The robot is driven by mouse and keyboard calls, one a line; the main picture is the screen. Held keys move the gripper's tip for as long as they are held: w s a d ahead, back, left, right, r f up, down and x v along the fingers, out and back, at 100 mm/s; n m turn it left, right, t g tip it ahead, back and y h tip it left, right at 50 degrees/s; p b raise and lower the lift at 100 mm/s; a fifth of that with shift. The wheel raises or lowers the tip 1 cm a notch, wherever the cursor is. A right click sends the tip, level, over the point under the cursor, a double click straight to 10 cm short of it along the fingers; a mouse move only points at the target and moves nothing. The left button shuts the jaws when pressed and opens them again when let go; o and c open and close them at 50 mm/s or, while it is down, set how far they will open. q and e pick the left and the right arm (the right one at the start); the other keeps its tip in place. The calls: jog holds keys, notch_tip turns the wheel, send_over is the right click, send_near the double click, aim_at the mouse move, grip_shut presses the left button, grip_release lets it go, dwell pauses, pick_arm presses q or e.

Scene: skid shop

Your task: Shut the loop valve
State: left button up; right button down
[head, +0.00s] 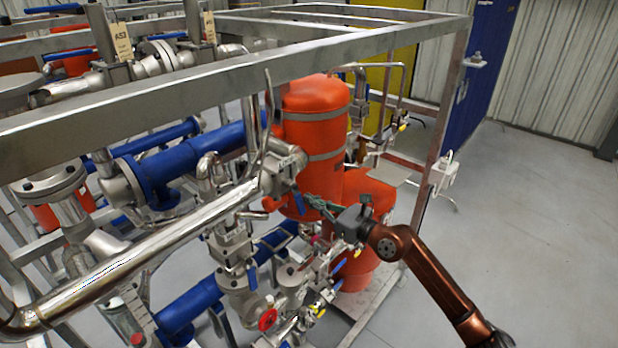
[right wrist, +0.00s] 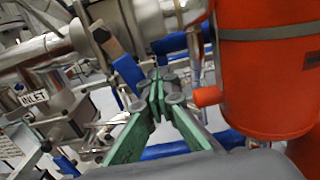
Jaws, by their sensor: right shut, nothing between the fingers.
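Several valves show on the skid, and I cannot read which one is named the loop valve. The nearest to my right gripper (head: 309,198) is a steel valve (head: 282,170) on the shiny pipe, with a blue lever (head: 298,203) hanging down. In the right wrist view the same blue lever (right wrist: 128,74) is just left of my green fingertips (right wrist: 158,80). The fingers are shut with nothing between them. I cannot tell whether they touch the lever. My left gripper is not in view.
An orange vessel (head: 316,115) stands close beside the fingers, with a short orange stub (right wrist: 207,96) near them. A steel frame beam (head: 230,80) crosses above. A red handwheel (head: 268,319) sits lower. An INLET label (right wrist: 33,97) is at left. Floor (head: 530,230) is clear at right.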

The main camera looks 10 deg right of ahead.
jog(key=b+v, duration=0.3)
jog(key=v, duration=0.7)
jog(key=shift+w+d+f, duration=0.15)
jog(key=shift+d+f, duration=0.1)
jog(key=shift+f, duration=0.1)
dwell(0.5)
